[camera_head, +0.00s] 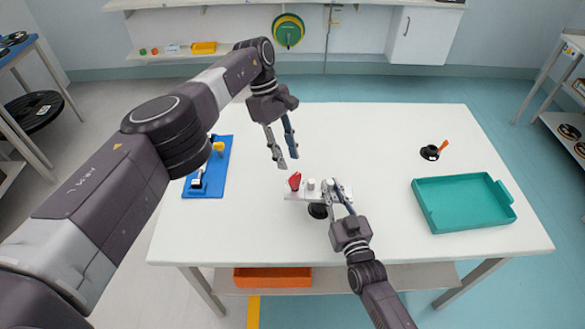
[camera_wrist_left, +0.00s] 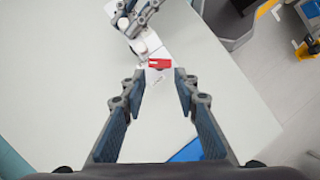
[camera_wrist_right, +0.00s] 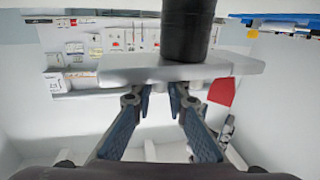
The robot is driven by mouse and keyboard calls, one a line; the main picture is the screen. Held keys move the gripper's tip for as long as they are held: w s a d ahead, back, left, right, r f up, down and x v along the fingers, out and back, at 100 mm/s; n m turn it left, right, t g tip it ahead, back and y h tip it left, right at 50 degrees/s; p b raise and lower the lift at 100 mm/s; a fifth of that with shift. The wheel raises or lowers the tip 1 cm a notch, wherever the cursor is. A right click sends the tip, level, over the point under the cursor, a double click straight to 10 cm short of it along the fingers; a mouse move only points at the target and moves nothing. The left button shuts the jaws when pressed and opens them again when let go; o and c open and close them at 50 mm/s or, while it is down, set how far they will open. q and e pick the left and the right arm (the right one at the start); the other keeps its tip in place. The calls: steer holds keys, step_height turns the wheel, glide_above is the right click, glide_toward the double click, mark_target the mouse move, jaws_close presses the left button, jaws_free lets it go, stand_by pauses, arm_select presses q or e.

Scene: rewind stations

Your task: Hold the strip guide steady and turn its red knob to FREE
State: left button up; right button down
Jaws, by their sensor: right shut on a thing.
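The strip guide (camera_head: 322,194) is a white bar over the table's middle, with a white post and a red knob (camera_head: 295,181) at its left end. A black cylinder (camera_head: 317,211) shows by the bar, and larger in the right wrist view (camera_wrist_right: 187,30). My right gripper (camera_head: 338,190) is shut on the guide at its right part. The red knob also shows in the right wrist view (camera_wrist_right: 222,91). My left gripper (camera_head: 288,162) is open and empty, apart from the knob, up and left of it. In the left wrist view the knob (camera_wrist_left: 160,63) lies just beyond the fingertips.
A blue board (camera_head: 222,160) with small white and yellow parts lies at the table's left. A teal tray (camera_head: 428,217) is at the right, with a black round piece with an orange part (camera_head: 430,152) behind it. The table's back middle is clear.

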arm_select(q)
steer(key=n, duration=0.2)
steer(key=n+t, duration=0.6)
steer(key=n, duration=0.9)
glide_toward(295, 176)
steer(key=x, duration=1)
steer(key=shift+f, duration=0.2)
jaws_close()
